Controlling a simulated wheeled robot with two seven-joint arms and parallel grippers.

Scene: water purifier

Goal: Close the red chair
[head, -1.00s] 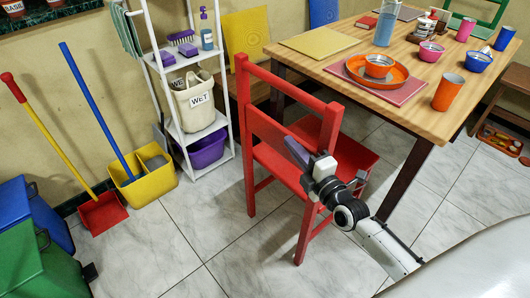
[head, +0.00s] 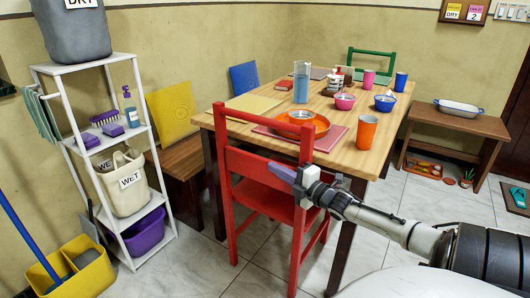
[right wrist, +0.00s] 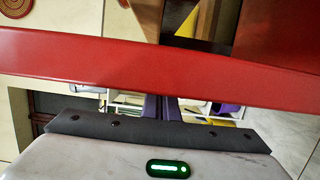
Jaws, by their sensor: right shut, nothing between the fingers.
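The red chair (head: 229,182) stands upright at the near side of the wooden table (head: 354,159), its back towards me. Its seat faces the table, and the seat's far part is hidden behind the backrest and my gripper. My right gripper (head: 283,173) is shut and empty, on my side of the chair back, by the right end of the lower slat. I cannot tell whether it touches the slat. In the right wrist view a red chair rail (right wrist: 150,65) crosses the whole picture, with the purple fingers (right wrist: 161,108) together below it. My left gripper is out of view.
An orange plate with a bowl (head: 300,124), an orange cup (head: 367,132) and a blue bottle (head: 301,82) stand on the table. A wooden bench (head: 180,158) is left of the chair. A white shelf (head: 108,148) and yellow bucket (head: 75,275) stand farther left.

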